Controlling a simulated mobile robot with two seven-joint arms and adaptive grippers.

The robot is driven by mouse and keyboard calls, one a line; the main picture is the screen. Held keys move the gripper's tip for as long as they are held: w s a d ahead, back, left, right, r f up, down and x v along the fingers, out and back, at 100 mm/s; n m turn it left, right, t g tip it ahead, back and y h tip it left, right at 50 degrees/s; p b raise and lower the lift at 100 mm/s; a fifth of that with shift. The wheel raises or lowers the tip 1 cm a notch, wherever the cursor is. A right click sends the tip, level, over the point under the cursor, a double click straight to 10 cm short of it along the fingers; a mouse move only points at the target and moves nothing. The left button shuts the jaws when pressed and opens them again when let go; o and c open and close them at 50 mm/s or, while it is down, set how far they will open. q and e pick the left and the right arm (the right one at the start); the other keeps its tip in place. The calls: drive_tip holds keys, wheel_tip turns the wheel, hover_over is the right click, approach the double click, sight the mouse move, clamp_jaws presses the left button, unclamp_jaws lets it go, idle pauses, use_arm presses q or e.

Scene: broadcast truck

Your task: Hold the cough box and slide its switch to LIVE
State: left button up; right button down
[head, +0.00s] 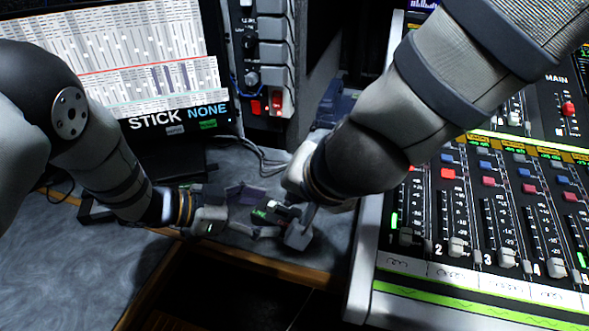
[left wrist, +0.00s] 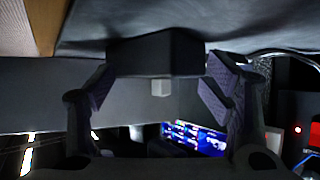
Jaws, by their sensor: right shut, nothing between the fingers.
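The cough box is a small dark box with a green-lit label (head: 262,213), low in the middle of the head view, at the front edge of the desk. In the left wrist view the dark box (left wrist: 157,53) fills the gap between the purple-padded fingers of my left gripper (left wrist: 158,72), which is shut on it. My left gripper (head: 250,212) reaches the box from the left. My right gripper (head: 297,228) is shut and empty, close at the box's right side; whether it touches is unclear. The switch's setting is too small to read.
The mixing console (head: 370,270) with faders stands close on the right. A monitor (head: 150,65) reading STICK NONE and a panel with red switches (head: 268,102) stand behind. Cables lie on the grey desk (head: 60,260). A dark gap opens below the desk's wooden edge.

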use_arm(q)
drive_tip(key=o, duration=0.5)
drive_tip(key=shift+s+a+f, duration=0.1)
drive_tip(key=shift+s+f, duration=0.25)
drive_tip(key=shift+f, duration=0.45)
drive_tip(key=shift+w+r, duration=0.2)
drive_tip(key=shift+r, duration=0.2)
